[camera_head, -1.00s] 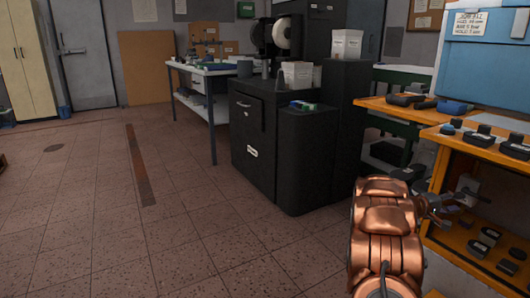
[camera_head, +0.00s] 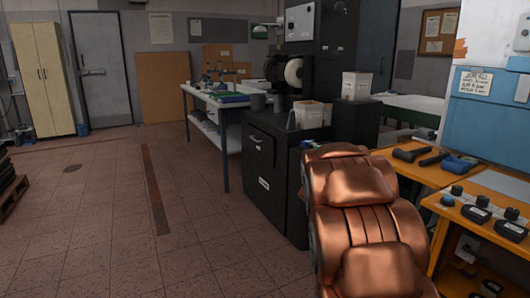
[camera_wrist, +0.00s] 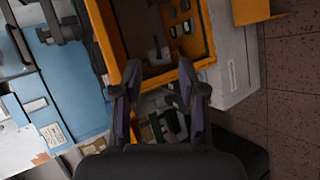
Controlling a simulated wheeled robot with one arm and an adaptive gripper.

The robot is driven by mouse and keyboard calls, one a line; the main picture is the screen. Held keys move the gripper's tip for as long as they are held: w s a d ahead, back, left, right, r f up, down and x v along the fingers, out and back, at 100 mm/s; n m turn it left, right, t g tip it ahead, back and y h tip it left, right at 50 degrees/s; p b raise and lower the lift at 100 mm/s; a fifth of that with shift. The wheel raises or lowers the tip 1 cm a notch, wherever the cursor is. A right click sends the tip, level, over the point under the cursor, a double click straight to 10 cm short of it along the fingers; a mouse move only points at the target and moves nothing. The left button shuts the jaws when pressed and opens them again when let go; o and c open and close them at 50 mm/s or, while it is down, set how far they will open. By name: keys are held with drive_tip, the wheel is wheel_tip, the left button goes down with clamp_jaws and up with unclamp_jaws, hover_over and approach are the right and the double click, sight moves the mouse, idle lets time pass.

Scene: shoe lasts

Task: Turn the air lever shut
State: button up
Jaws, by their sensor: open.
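I cannot make out an air lever for sure in either view. My gripper (camera_wrist: 157,88) is open in the wrist view, with its two dark fingers apart and nothing seen between them. Beyond the fingers is an open orange cabinet (camera_wrist: 190,68) with a small grey fitting (camera_wrist: 158,50) inside it; I cannot tell what the fitting is. In the head view my copper-coloured arm hides the gripper. A pale box-like fitting (camera_head: 467,248) shows under the orange bench (camera_head: 432,176) at the right.
Black cabinets (camera_head: 262,190) stand left of my arm, with white bins (camera_head: 357,85) on them. A blue machine (camera_head: 490,105) stands over the orange bench, which holds several dark tools. A white-topped table (camera_head: 215,98) is farther back. The tiled floor at the left is mostly clear.

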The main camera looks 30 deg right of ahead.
drive_tip(key=s+a+r+n+t+y+p, duration=0.1)
drive_tip(key=a+r+p, duration=0.4)
drive_tip(key=a, duration=0.9)
drive_tip(key=s+a+r+n+t+y+p, duration=0.2)
drive_tip(key=s+a+r+y+p, duration=0.3)
drive_tip(key=a+p, duration=0.4)
drive_tip(key=s+a+r+n+t+y+p, duration=0.1)
drive_tip(key=s+a+r+n+y+p, duration=0.2)
drive_tip(key=a, duration=1.8)
wheel_tip(320, 180, up, 4)
drive_tip(key=y+p, duration=0.1)
drive_tip(key=p, duration=0.3)
drive_tip(key=shift+s+a+p, duration=0.15)
drive_tip(key=shift+s+p, duration=0.05)
drive_tip(key=shift+p, duration=0.1)
